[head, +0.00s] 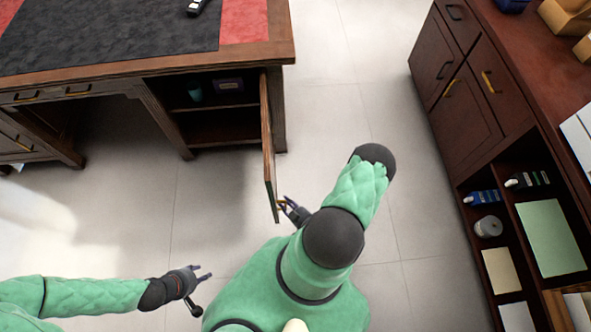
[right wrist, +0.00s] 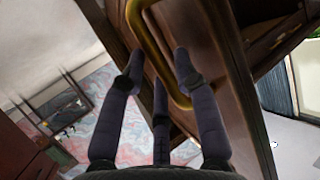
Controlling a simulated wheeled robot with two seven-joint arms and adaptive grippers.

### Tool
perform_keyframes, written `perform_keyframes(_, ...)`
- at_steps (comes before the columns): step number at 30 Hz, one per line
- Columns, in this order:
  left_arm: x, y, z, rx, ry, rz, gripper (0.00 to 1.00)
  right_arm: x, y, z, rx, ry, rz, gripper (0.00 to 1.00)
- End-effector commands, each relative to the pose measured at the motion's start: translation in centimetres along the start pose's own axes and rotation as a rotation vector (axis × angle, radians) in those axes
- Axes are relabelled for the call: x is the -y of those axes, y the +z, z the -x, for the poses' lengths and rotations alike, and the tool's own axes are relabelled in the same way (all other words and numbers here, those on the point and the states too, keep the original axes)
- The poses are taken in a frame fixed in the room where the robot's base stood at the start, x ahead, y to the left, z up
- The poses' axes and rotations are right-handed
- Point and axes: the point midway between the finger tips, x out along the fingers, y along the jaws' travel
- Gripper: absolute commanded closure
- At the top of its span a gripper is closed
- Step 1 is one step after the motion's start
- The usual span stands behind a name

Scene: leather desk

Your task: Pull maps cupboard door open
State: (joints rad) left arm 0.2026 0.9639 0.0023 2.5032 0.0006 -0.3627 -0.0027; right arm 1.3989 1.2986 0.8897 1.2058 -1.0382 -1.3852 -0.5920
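The wooden cupboard door (head: 267,150) of the desk stands swung out, seen nearly edge-on in the head view. Its dark compartment (head: 215,125) is exposed to the left. My right gripper (head: 284,204) is at the door's near end, on its right side. In the right wrist view, the brass handle (right wrist: 150,35) runs between the spread fingers of that gripper (right wrist: 158,75); the fingers look apart, and contact with the handle is unclear. No maps label is readable. My left gripper (head: 203,272) is open and empty above the floor, away from the desk.
The desk (head: 140,70) has a red and black top. Inside the compartment are a teal item (head: 194,90) and a dark box (head: 229,85). A dark wooden cabinet (head: 465,125) with drawers and open shelves stands at the right. Tiled floor (head: 335,110) lies clear between them.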

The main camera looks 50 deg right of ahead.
Motion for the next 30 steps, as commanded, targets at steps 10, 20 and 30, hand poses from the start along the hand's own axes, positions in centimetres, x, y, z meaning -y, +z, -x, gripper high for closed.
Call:
perform_keyframes(10, 0.0, 0.0, 0.0, 0.000, 0.000, 0.000, 0.60, -0.1, 0.1, 5.0, 0.003, 0.006, -0.003, 0.69)
perform_keyframes(20, 0.0, 0.0, 0.0, 0.000, 0.000, 0.000, 0.60, 0.0, 0.0, 9.3, 0.002, 0.005, -0.003, 0.69)
perform_keyframes(30, 0.0, 0.0, 0.0, 0.000, 0.000, 0.000, 0.60, 0.0, 0.0, 11.2, 0.001, 0.001, -0.001, 0.69)
